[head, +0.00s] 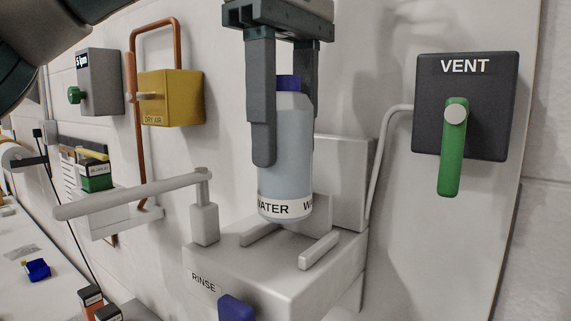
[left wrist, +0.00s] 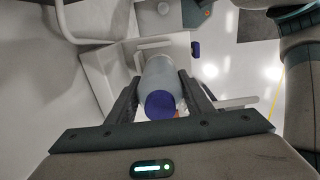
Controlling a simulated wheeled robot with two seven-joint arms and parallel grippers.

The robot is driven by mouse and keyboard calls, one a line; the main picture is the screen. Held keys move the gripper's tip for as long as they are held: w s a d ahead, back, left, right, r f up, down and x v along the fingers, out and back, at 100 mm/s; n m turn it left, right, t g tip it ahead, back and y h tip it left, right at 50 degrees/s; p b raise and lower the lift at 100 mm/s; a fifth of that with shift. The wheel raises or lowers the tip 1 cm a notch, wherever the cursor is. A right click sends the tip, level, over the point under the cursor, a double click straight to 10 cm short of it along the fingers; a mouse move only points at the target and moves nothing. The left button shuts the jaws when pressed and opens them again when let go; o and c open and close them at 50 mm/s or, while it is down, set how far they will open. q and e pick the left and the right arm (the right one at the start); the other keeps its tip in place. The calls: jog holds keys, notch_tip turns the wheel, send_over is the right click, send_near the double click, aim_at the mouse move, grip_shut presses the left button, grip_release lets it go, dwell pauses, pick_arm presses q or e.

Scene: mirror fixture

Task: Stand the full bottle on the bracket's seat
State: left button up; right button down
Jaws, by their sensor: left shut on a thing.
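The full bottle (head: 286,150) is a clear, bluish bottle with a dark blue cap and a white WATER label. It is upright. My left gripper (head: 287,160) comes from above and is shut on it, one finger on each side. The bottle also shows in the left wrist view (left wrist: 160,88), cap toward the camera, between the fingers (left wrist: 160,95). The bracket's seat (head: 275,262) is a pale block with low rails and a back plate, marked RINSE. The bottle's base is at the rails in the picture; I cannot tell whether it touches the seat. My right gripper is not in view.
A long pale lever (head: 130,197) reaches left from the bracket. A black VENT box (head: 485,105) with a green handle (head: 453,150) is on the right wall panel. A yellow DRY AIR box (head: 175,98) is at the left. A blue part (head: 237,308) is on the bracket's front.

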aim_at(286, 168)
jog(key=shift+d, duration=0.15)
pick_arm(q)
jog(key=shift+f, duration=0.5)
jog(key=shift+f+p, duration=0.6)
jog(key=shift+f, duration=0.9)
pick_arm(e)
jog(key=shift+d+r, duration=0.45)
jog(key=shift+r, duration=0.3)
pick_arm(q)
jog(key=shift+d, duration=0.1)
jog(key=o, duration=1.4)
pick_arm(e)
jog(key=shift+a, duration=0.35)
